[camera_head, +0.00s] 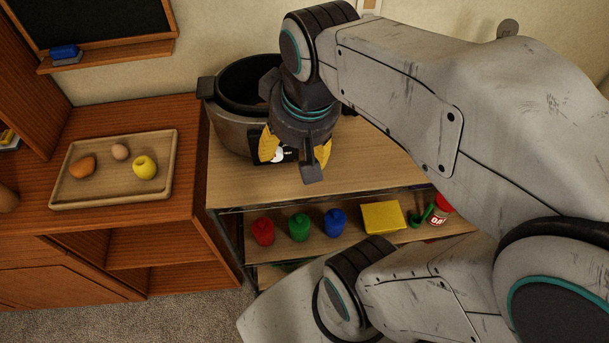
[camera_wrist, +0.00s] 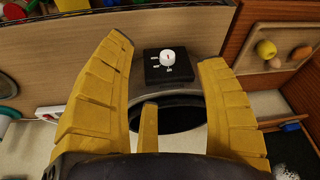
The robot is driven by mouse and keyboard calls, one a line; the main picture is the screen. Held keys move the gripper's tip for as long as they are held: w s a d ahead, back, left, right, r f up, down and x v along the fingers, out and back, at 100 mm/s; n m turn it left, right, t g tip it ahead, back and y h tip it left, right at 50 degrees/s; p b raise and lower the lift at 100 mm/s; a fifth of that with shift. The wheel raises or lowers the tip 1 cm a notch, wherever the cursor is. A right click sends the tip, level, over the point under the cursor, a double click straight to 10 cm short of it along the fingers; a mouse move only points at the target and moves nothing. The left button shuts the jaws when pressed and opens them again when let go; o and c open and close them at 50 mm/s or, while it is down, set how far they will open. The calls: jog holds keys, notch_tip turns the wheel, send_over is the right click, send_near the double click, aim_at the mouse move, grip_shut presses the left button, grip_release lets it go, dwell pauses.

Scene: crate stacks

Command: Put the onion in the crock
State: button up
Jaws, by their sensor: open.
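The crock (camera_head: 232,132) is a metal slow cooker with a dark inside and a front dial panel, standing on the shelf top. It also shows in the wrist view (camera_wrist: 197,101). An orange-brown round thing (camera_head: 83,167), which looks like the onion, lies at the left of the wooden tray (camera_head: 115,198); it shows at the right edge of the wrist view (camera_wrist: 300,52). My gripper (camera_head: 296,158) points down at the crock's front right, with yellow fingers spread and nothing between them. My gripper and wrist hide part of the crock. I cannot tell whether they touch.
A yellow apple (camera_head: 145,167) and a small pale round thing (camera_head: 121,151) share the tray. Red (camera_head: 263,231), green (camera_head: 299,227) and blue (camera_head: 335,222) containers and a yellow box (camera_head: 382,217) stand on the lower shelf. The shelf top right of the crock is bare.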

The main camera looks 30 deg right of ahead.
jog(key=shift+n+t, duration=0.3)
jog(key=shift+n, duration=0.6)
jog(key=s+f, duration=0.2)
jog(key=s, duration=0.1)
jog(key=s+a+f, duration=0.1)
jog(key=shift+s, duration=0.4)
jog(key=shift+d, duration=0.15)
